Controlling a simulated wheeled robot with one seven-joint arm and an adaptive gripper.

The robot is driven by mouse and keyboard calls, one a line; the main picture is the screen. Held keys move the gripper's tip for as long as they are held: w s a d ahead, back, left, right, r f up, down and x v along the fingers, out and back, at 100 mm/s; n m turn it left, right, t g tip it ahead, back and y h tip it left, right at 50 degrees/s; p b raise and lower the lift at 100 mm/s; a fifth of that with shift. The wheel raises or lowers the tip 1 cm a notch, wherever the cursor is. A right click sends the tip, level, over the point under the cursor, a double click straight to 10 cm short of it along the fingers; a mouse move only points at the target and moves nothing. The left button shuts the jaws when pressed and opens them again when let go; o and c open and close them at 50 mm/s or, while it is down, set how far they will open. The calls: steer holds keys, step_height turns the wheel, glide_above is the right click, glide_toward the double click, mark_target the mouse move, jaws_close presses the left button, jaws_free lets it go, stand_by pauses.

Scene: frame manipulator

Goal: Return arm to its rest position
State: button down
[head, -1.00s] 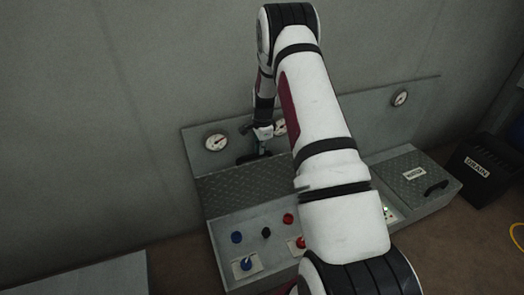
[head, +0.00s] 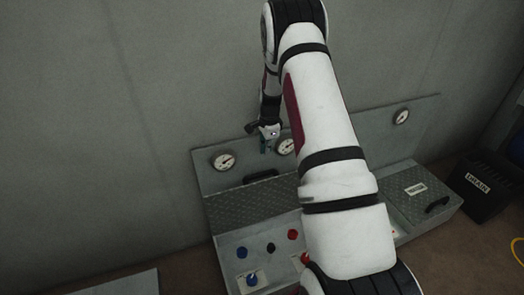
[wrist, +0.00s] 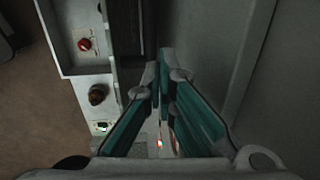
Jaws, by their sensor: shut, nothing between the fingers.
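My white arm reaches up across the head view, with its wrist bent down on the far side. My gripper (head: 264,148) hangs in front of the back plate, near the top of the panel and above a black handle (head: 261,175). In the wrist view my gripper (wrist: 164,75) has two teal-padded fingers whose tips are together with no object between them. The arm hides the middle of the panel in the head view.
The grey control panel (head: 232,243) has coloured knobs and a ribbed lid (head: 250,205). Gauges (head: 223,161) sit on its back plate. A lidded box (head: 418,190) and a black DRAIN bin (head: 480,184) stand right. The wall is behind; the left wall area is clear.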

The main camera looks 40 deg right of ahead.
steer(key=s+a+r+n, duration=0.3)
steer(key=s+a+r, duration=0.25)
steer(key=r, duration=0.35)
steer(key=s+a+r+n, duration=0.4)
steer(key=a+r, duration=0.3)
steer(key=r, duration=0.2)
steer(key=s+a+r+n, duration=0.35)
steer(key=a+r, duration=0.35)
steer(key=r, duration=0.3)
steer(key=s+a+r+n, duration=0.1)
steer(key=s+a+n, duration=0.25)
steer(key=s, duration=0.65)
steer(key=s+a+r+n, duration=0.1)
steer(key=s+a+n, duration=0.25)
steer(key=s, duration=0.65)
steer(key=s+a+r+n, duration=0.1)
steer(key=s+a+n, duration=0.25)
steer(key=s, duration=0.75)
step_height(320, 180, up, 25)
steer(key=d+t+p, duration=0.1)
steer(key=t+p, duration=0.1)
steer(key=p, duration=2.1)
steer(key=shift+w+t+p, duration=0.3)
steer(key=shift+w+t, duration=0.1)
